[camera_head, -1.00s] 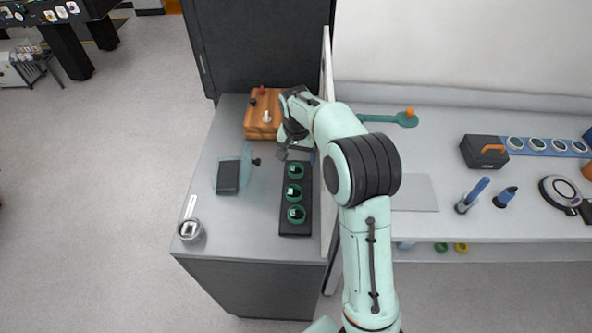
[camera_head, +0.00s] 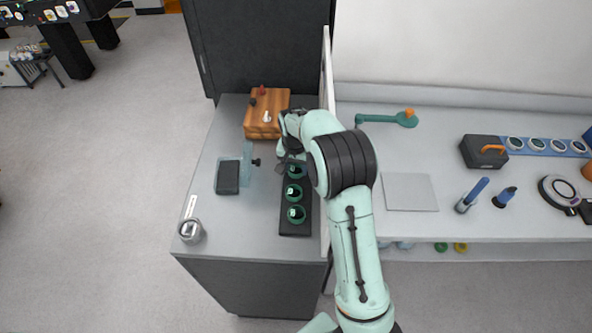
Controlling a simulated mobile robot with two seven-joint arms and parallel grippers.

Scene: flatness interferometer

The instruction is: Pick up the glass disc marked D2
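Three green-rimmed round pieces, likely the glass discs, stand in a row in a black rack (camera_head: 294,229) on the grey bench. They are the far one (camera_head: 296,171), the middle one (camera_head: 294,192) and the near one (camera_head: 296,214). Small pale labels show on them, but they are too small to read, so I cannot tell which is D2. My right gripper (camera_head: 284,166) is at the far end of the rack, close to the far disc and partly over it. Its fingers are too small and dark to show whether they are open. My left gripper is not in view.
A wooden box (camera_head: 262,117) with knobs stands behind the rack. A dark block (camera_head: 228,177) with a clear plate lies left, and a metal ring (camera_head: 190,230) sits at the bench's front-left corner. A thin upright panel (camera_head: 327,90) separates this bench from the right-hand table.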

